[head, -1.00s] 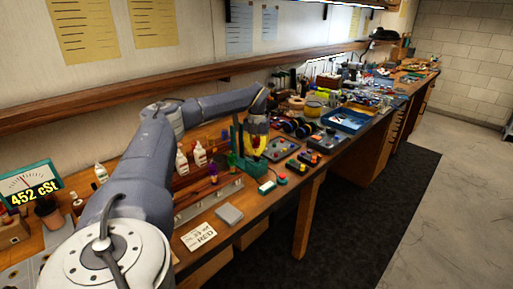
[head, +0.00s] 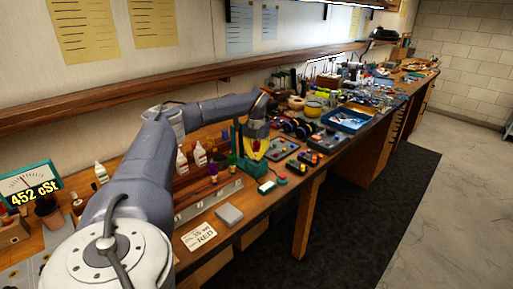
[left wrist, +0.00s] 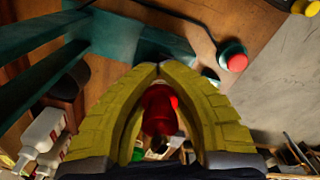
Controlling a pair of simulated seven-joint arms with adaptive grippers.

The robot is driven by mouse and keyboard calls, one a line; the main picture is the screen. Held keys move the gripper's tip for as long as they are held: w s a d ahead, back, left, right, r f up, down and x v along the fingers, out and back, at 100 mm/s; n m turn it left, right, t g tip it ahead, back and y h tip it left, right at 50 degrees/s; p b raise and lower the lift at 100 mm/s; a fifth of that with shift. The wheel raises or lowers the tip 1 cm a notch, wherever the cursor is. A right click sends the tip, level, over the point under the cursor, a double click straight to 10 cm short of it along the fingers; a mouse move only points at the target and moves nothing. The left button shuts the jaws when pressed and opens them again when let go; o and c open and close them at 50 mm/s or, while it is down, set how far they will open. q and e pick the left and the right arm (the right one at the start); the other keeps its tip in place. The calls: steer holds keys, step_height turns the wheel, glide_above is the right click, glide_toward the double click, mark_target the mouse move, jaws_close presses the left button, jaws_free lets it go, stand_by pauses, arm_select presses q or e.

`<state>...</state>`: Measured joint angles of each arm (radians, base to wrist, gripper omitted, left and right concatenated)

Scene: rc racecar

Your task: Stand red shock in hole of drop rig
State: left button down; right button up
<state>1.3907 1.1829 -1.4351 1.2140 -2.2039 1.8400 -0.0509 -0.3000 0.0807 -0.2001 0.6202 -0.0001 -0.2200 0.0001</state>
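My left gripper (head: 255,155) has yellow fingers and is beside the green drop rig (head: 238,150) on the bench. In the left wrist view the fingers (left wrist: 160,68) come together at their tips and bow around the red shock (left wrist: 160,110). The shock's lower part is hidden by the fingers. The rig's teal posts (left wrist: 35,90) are at the left of that view, and its teal base (left wrist: 115,38) is behind the fingertips. I cannot see the rig's hole. My right gripper is not in view.
A red button (left wrist: 233,57) with a cable is near the rig. White bottles (head: 200,155) stand left of the rig. A grey tray with parts (head: 281,149) and a blue bin (head: 347,119) lie to the right. A meter reading 452 cSt (head: 30,186) is at far left.

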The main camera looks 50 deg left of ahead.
arm_select(q)
steer(key=c, duration=2.1)
jaws_free()
steer(key=o, duration=0.6)
step_height(320, 180, up, 12)
steer(key=shift+r, duration=0.1)
steer(key=shift+d, duration=0.1)
